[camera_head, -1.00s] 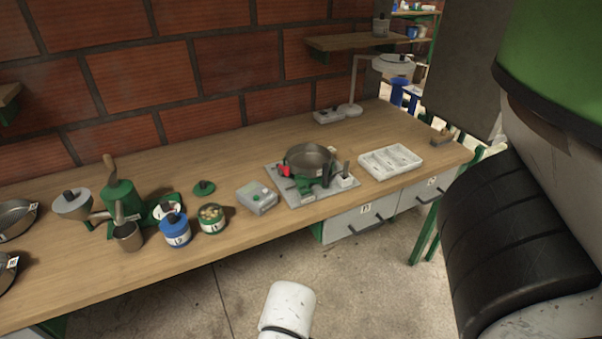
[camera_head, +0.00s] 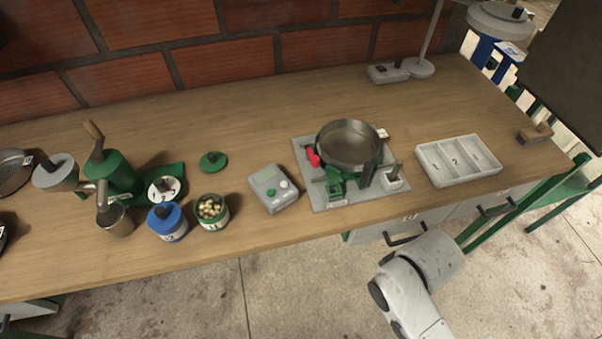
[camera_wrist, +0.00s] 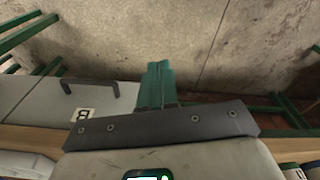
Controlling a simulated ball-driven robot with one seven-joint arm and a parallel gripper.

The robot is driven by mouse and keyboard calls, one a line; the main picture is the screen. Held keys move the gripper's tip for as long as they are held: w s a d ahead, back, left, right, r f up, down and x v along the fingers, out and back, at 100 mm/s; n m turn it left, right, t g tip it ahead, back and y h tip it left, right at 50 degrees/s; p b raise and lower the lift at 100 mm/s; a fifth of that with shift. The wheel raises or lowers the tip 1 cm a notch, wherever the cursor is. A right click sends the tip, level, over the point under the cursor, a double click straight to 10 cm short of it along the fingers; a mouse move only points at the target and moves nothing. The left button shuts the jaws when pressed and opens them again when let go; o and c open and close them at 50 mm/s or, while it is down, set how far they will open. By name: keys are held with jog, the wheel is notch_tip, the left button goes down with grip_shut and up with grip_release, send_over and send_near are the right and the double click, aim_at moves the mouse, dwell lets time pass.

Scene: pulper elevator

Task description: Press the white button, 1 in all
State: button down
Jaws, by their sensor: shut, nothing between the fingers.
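A small grey box (camera_head: 274,189) with a greenish screen lies on the worktable, left of the metal plate with the pan. A pale, whitish round button (camera_head: 284,184) sits on its top, beside a green round one (camera_head: 271,191). My gripper (camera_wrist: 157,72) shows in the wrist view as two green fingers, shut together and empty. They point out over the floor, past the table edge. The head view shows only pale links of my arm in front of the table; the fingers do not show there. The gripper is apart from the button.
A pan (camera_head: 348,145) stands on the plate right of the box. A white divided tray (camera_head: 431,167) lies farther right. A jar of beans (camera_head: 211,212) and a blue jar (camera_head: 167,222) stand to the left. Drawers with handles (camera_head: 405,234) are below the table edge.

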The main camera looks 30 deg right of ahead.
jog(key=w+a+r+t+y+p, duration=0.1)
jog(key=w+r+p, duration=0.1)
jog(key=w, duration=0.4)
jog(key=w+a+r+t+y+p, duration=0.1)
jog(key=w+a+r+p, duration=0.1)
jog(key=w, duration=0.4)
jog(key=w+a+r+t+y+p, duration=0.1)
jog(key=w+r+y+p, duration=0.1)
jog(key=w+r, duration=0.3)
jog(key=shift+w+a+r+p, duration=0.15)
jog(key=shift+w+r+p, duration=0.3)
jog(key=shift+p, duration=0.25)
jog(key=w+a+r+n+t+y+p, duration=0.1)
jog(key=w+a+r+t+y+p, duration=0.1)
jog(key=w+r, duration=0.8)
jog(key=shift+w+a+r+y+p, duration=0.2)
jog(key=shift+w+a+y+p, duration=0.35)
jog(key=shift+p, duration=0.25)
jog(key=shift+d+f, duration=0.1)
jog(key=b, duration=0.7)
send_over(288, 186)
notch_tip(288, 186, down, 6)
jog(key=shift+f, duration=0.2)
jog(key=shift+f+b, duration=0.6)
jog(key=shift+f, duration=0.5)
jog(key=shift+f, duration=0.1)
jog(key=shift+f, duration=0.3)
